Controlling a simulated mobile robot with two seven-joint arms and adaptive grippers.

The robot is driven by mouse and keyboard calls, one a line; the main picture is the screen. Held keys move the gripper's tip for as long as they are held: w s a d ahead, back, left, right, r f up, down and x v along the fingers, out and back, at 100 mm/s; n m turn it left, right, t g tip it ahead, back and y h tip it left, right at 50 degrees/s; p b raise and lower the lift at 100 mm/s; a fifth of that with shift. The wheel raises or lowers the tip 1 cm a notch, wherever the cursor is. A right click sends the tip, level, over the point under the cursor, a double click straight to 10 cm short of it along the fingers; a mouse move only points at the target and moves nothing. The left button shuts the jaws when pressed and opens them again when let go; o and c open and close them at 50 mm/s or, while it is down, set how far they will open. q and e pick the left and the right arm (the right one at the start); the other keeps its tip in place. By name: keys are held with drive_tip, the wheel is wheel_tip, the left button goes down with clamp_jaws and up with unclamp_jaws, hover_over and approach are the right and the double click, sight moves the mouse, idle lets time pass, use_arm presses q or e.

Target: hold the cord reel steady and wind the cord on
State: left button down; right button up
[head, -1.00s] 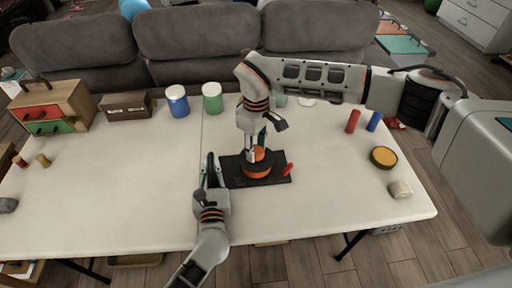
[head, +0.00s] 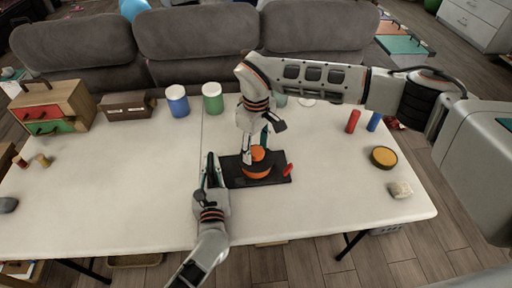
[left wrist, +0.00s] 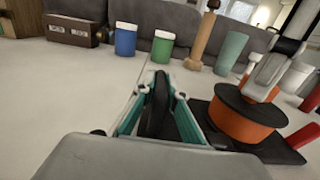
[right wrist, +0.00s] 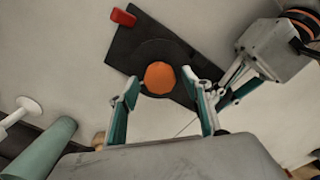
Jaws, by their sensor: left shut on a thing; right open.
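The cord reel (head: 257,171) is an orange drum with black flanges and an orange knob on top. It stands on a black base plate (head: 280,179) at mid-table. A red piece (head: 288,170) sits at the plate's right end. My left gripper (head: 211,170) is at the plate's left end, shut on a dark upright piece (left wrist: 157,108). A thin dark line, perhaps the cord, shows near it in the right wrist view. My right gripper (head: 256,145) is open over the reel. In the right wrist view the orange knob (right wrist: 160,77) shows between its fingers; contact is unclear.
Blue (head: 177,102) and green (head: 212,98) jars stand behind. Red (head: 353,121) and blue (head: 374,121) cylinders, a yellow-topped disc (head: 383,157) and a stone-like block (head: 400,190) are on the right. The front and left-middle table (head: 120,200) is clear.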

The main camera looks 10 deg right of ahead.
drive_tip(key=shift+r, duration=0.1)
wheel_tip(320, 180, up, 12)
idle(0.5)
use_arm(q)
drive_tip(key=c, duration=2)
unclamp_jaws()
drive_tip(key=o, duration=0.6)
